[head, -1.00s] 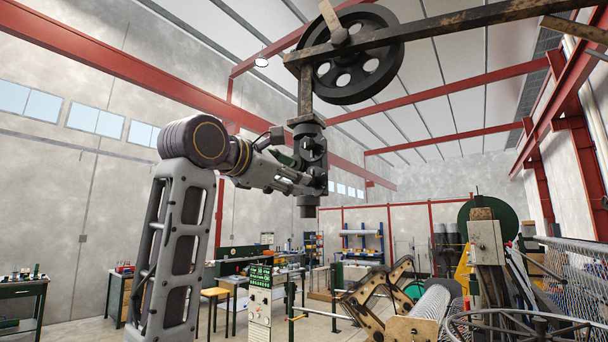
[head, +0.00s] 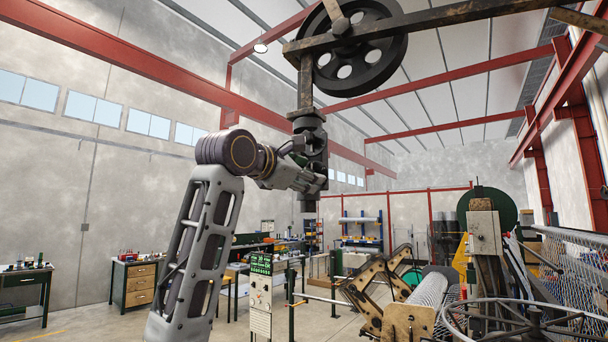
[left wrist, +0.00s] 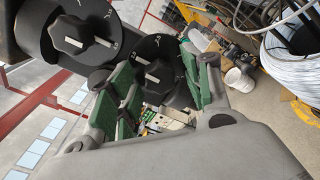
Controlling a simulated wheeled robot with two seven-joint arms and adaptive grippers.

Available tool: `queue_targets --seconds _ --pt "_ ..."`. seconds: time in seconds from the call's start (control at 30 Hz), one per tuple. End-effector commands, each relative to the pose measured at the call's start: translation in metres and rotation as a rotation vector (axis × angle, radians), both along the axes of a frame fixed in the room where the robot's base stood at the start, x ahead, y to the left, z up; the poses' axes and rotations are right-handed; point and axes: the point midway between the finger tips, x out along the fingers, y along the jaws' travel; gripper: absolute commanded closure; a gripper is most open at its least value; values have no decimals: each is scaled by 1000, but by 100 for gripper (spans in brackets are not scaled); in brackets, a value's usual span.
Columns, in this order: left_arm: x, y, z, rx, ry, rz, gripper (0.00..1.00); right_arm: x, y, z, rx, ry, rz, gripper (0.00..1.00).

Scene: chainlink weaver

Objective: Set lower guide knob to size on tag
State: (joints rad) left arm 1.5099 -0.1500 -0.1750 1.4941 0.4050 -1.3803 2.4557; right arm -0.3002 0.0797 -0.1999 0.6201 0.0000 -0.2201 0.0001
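A dark guide housing (head: 308,140) hangs from the overhead beam. In the left wrist view, two black round dials with raised grips and pale pointer lines show on it. One knob (left wrist: 75,37) is at upper left; the other knob (left wrist: 150,74) lies beyond and between my fingers. I take this second one for the lower knob. Marks at the dial rims are too small to read. My left gripper (left wrist: 163,66) has its green-padded fingers apart, around or just short of that knob; contact cannot be told. In the head view the left gripper (head: 316,180) is at the housing's lower part. No readable tag shows.
A black spoked wheel (head: 352,55) and a rusty beam (head: 430,28) are above the housing. A control panel (head: 260,295) stands below. Wire mesh (head: 572,265) and a wire reel (head: 515,325) are at right. Open floor lies at lower left.

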Motion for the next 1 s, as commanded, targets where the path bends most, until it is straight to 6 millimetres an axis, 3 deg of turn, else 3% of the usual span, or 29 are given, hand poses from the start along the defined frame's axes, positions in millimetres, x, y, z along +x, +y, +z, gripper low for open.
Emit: queue_targets --seconds 0.07,0.33,1.0 --pt "0 0 0 0 0 0 62 0 0 0 0 0 0 60" --pt "0 0 0 0 0 0 97 0 0 0 0 0 0 60" --pt "0 0 0 138 -76 -1 97 0 0 -1 0 0 0 60"
